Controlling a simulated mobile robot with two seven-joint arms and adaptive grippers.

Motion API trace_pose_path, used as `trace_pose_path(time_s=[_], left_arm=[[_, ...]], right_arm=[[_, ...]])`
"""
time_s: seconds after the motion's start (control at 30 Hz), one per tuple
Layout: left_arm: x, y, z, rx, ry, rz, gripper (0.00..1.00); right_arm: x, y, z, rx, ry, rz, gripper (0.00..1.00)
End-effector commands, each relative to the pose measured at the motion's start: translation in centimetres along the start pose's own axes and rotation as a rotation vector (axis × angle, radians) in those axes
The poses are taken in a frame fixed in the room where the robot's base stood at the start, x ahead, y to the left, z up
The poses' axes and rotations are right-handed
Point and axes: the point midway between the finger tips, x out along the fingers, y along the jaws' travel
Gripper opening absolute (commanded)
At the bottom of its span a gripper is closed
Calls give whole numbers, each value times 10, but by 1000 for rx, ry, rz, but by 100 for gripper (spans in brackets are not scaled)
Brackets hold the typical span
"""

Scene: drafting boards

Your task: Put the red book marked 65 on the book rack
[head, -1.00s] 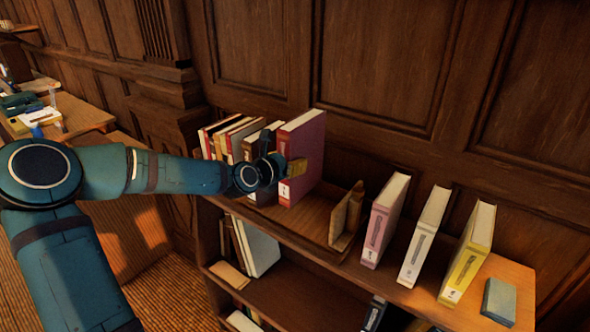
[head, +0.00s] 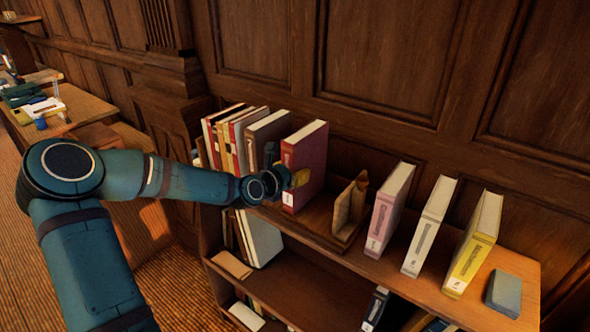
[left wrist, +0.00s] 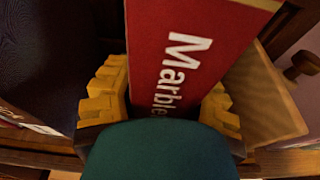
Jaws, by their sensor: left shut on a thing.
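The red book (head: 306,165) stands upright over the left part of the wooden book rack (head: 318,217), beside a dark brown book and left of the rack's wooden end piece (head: 351,205). My left gripper (head: 297,178) is shut on its near edge; the yellow finger pads show on it. In the left wrist view the red book (left wrist: 185,55) sits between the yellow pads of the gripper (left wrist: 165,105), with "Marble" in white letters on it. The number is too small to read. I cannot tell if its bottom touches the rack. My right gripper is not in view.
Several books (head: 232,135) and the dark brown book (head: 268,132) stand at the left. Right of the rack stand a pink book (head: 388,207), a white book (head: 429,224) and a yellow book (head: 472,243). A grey-blue block (head: 504,293) lies at the right end. Wood panelling rises behind.

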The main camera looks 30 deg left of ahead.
Motion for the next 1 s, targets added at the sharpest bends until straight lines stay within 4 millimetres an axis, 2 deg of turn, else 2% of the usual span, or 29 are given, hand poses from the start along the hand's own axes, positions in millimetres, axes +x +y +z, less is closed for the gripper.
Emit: trace_pose_path(time_s=[0.07,0.1,0.13,0.17,0.57,0.67,1.0], left_arm=[[1,0,2,1,-7,1,0],[0,0,-1,-1,0,1,54],[0,0,-1,-1,0,1,64],[0,0,-1,-1,0,1,68],[-3,1,0,-1,1,1,68],[-11,1,0,-1,1,2,68],[-59,2,1,-3,3,4,68]], right_arm=[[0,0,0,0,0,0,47],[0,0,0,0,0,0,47],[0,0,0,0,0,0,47],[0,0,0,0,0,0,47],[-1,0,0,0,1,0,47],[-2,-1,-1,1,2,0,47],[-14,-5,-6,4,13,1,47]])
